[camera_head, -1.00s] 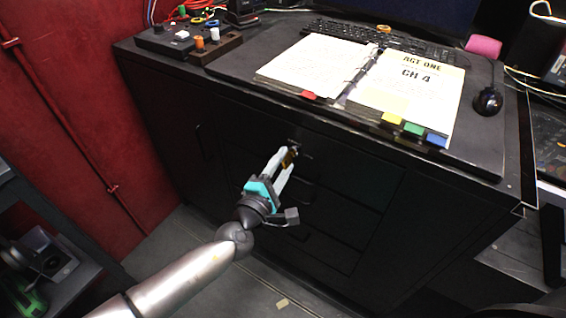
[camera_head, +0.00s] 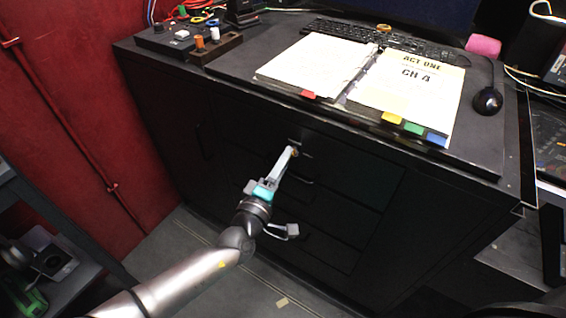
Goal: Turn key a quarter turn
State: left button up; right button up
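The key (camera_head: 296,151) is a small brass-coloured bit at the top drawer front of the black desk, mostly hidden by my fingertips. My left gripper (camera_head: 291,153) reaches up to it from the lower left, with its fingertips at the key. The pale fingers show edge-on, one in front of the other, and look shut on the key. The teal part of the gripper (camera_head: 264,190) sits below the fingers. My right gripper is not in view.
The black desk (camera_head: 350,150) carries an open binder (camera_head: 405,85), a keyboard, a mouse (camera_head: 488,101) and a switch box (camera_head: 168,40). Drawer handles stick out below the key. A red wall (camera_head: 75,110) stands at the left.

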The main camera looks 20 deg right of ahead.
pick_arm(q)
jog(key=o, duration=0.4)
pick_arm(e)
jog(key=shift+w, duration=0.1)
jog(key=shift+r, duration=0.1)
pick_arm(q)
jog(key=p+v, duration=0.4)
jog(key=v, duration=1.1)
jog(key=shift+s, duration=0.15)
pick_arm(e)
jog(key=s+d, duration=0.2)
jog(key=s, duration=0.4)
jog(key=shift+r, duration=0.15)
pick_arm(q)
jog(key=shift+a, duration=0.1)
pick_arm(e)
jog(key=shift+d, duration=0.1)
